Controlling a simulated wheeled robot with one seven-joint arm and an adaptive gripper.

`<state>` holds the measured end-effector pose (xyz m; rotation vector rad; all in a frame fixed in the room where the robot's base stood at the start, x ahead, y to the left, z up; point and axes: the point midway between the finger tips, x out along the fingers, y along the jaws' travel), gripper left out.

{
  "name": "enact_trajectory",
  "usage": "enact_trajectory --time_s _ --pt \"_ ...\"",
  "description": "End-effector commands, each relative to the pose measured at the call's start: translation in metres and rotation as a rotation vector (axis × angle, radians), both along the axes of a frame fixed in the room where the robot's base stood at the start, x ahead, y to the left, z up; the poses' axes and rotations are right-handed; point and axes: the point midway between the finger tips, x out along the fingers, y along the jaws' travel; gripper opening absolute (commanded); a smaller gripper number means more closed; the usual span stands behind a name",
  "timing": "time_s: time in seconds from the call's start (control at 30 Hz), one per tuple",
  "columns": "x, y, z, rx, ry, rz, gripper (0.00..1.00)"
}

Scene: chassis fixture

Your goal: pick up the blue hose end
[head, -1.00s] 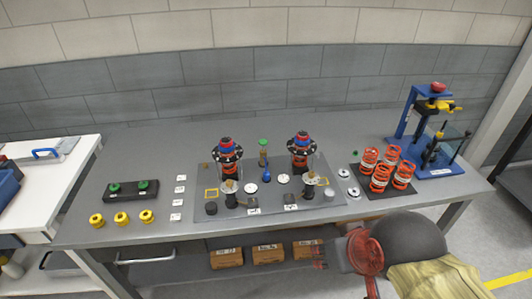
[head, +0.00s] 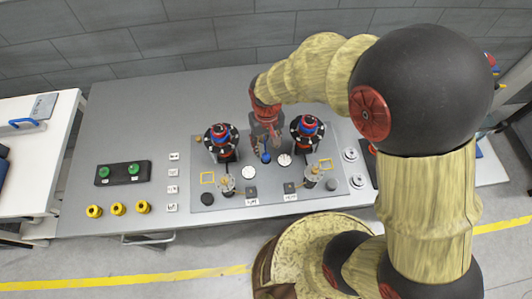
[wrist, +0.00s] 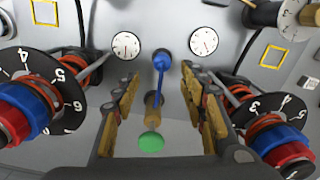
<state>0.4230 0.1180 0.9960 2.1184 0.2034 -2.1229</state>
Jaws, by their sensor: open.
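The blue hose end (wrist: 160,64) stands out between two white round dials in the wrist view, with a rounded blue tip and a narrower blue stem. A brass-coloured piece (wrist: 153,104) and a green disc (wrist: 150,143) line up behind it. In the head view the blue hose end (head: 265,157) shows just below my gripper (head: 265,143). My gripper (wrist: 160,76) is open, with one finger on each side of the hose end. Gaps show between both fingers and the blue part, and nothing is held.
Two strut assemblies with red and blue tops (head: 222,137) (head: 307,128) stand close on either side of my gripper. White dials (head: 249,172) and small posts (head: 227,184) lie nearer the front of the plate (head: 275,200). Yellow rings (head: 117,208) sit at the bench's left.

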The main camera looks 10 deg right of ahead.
Motion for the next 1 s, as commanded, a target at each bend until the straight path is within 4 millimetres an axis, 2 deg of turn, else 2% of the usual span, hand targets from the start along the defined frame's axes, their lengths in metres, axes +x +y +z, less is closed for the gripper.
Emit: enact_trajectory --time_s 0.1,0.27,0.57,0.83,1.0 --pt "-0.001 0.000 -0.015 0.000 0.001 0.000 0.43" --pt "-0.002 0.001 -0.025 0.000 0.000 0.000 0.43" --pt "-0.005 0.003 -0.065 0.000 -0.001 -0.001 0.43" --pt "-0.004 0.003 -0.067 0.000 -0.002 -0.001 0.42" --pt "-0.004 0.003 -0.067 0.000 -0.002 -0.001 0.32"
